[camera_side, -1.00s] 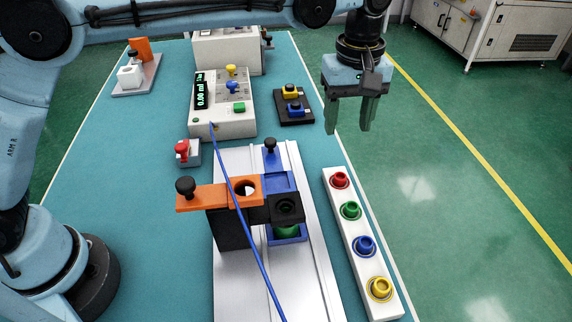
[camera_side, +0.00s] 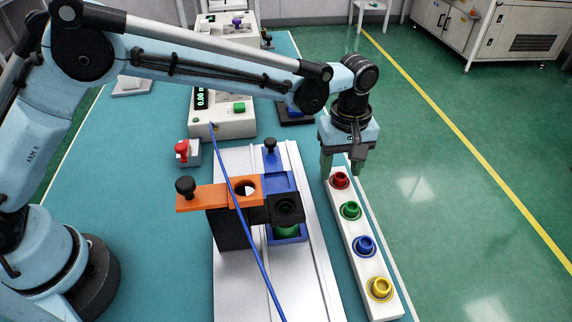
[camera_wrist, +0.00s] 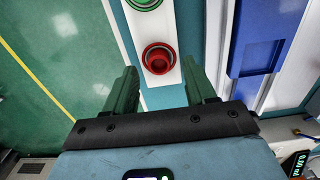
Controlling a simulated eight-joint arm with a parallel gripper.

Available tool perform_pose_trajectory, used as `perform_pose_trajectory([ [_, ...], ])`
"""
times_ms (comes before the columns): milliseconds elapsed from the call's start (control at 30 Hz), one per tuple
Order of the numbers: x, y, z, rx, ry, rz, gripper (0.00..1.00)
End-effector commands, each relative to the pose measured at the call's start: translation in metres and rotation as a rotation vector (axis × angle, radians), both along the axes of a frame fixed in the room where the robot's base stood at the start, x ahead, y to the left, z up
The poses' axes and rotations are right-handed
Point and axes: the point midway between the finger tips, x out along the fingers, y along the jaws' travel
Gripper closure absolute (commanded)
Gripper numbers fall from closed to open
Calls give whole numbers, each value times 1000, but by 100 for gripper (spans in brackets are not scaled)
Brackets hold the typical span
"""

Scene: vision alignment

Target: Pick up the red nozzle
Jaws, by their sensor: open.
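The red nozzle (camera_side: 340,180) sits at the far end of a long white holder (camera_side: 350,228). Green, blue and yellow nozzles stand in the same row towards the camera. My gripper (camera_side: 341,168) is just behind and above the red nozzle in the side view, fingers pointing down. In the wrist view the red nozzle (camera_wrist: 159,59) lies ahead of the two green fingers (camera_wrist: 161,80), roughly centred between them. The fingers are open and empty. Nothing shows between them and the nozzle.
Left of the holder stands a metal rail fixture with an orange arm (camera_side: 218,193), a black block (camera_side: 286,208) and a blue frame (camera_side: 281,181). A blue cable (camera_side: 246,215) crosses it. A red-knobbed box (camera_side: 187,152) and a white meter (camera_side: 226,118) stand farther back.

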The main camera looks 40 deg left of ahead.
Motion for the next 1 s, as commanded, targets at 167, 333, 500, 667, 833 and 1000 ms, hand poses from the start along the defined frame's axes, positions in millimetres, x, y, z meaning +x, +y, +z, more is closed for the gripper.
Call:
perform_pose_trajectory([
  [167,0,0,-11,0,0,0,45],
  [333,0,0,-11,0,0,0,45],
  [500,0,0,-11,0,0,0,68],
  [667,0,0,-11,0,0,0,92],
  [833,0,0,-11,0,0,0,100],
  [1000,0,0,-11,0,0,0,100],
])
